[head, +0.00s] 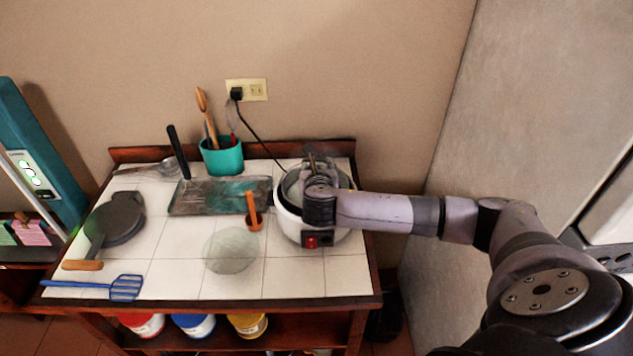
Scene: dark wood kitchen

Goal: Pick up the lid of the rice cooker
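The white rice cooker (287,222) stands at the right end of the tiled counter, with a red switch on its front. My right gripper (314,163) is over the top of the cooker. My wrist and arm come in from the right and cover much of the cooker's top. My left gripper is not in view.
A dark tray (207,196), teal utensil pot (222,158), black pan (117,222) and blue spatula (124,288) are further left. A cord (257,138) runs to the wall outlet.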

